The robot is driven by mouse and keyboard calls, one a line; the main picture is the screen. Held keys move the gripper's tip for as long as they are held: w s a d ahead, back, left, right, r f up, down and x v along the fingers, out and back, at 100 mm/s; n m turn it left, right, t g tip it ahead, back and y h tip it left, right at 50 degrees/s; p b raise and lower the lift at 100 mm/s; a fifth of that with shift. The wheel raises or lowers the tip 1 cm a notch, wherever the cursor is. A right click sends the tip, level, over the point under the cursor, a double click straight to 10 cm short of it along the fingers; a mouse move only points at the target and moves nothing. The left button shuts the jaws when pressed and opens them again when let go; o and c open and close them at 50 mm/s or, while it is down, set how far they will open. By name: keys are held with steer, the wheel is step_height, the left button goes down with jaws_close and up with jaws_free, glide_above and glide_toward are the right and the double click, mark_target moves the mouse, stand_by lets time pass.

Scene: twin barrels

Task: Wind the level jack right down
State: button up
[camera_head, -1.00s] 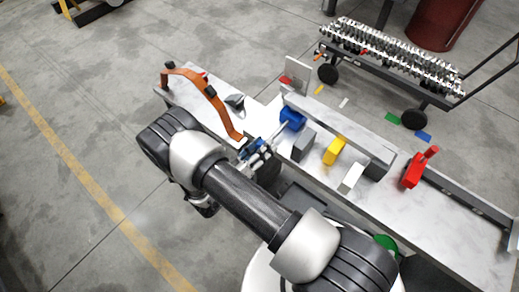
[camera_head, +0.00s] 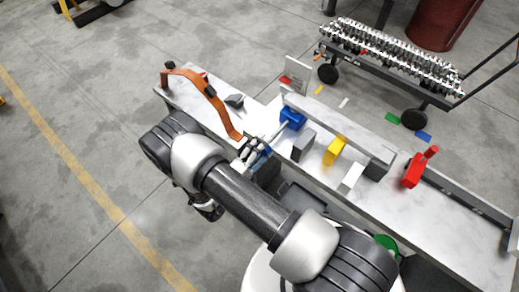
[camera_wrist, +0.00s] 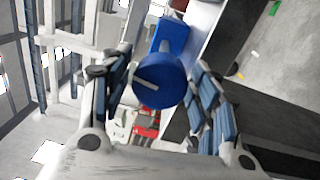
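The blue jack body (camera_head: 292,118) stands near the middle of the bench, with a pale shaft running from it toward my gripper (camera_head: 256,151). In the wrist view the round blue knob (camera_wrist: 158,84) faces me, with a pale stripe across its face and the blue body (camera_wrist: 173,37) behind it. My gripper (camera_wrist: 160,100) is open, its fingers on either side of the knob. Small gaps seem to show, but I cannot tell whether either finger touches. In the head view the gripper hides most of the knob.
On the white bench (camera_head: 455,225) are a grey block (camera_head: 303,145), a yellow block (camera_head: 335,150), a white block (camera_head: 351,177), a red part (camera_head: 418,168) and a long grey beam (camera_head: 335,125). A curved orange strap (camera_head: 205,88) stands close beyond my gripper.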

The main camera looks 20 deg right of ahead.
steer(key=shift+o, duration=0.4)
steer(key=shift+s+a, duration=0.25)
steer(key=shift+a, duration=0.2)
steer(key=v, duration=0.6)
steer(key=shift+r+b, duration=0.2)
steer(key=shift+b, duration=0.25)
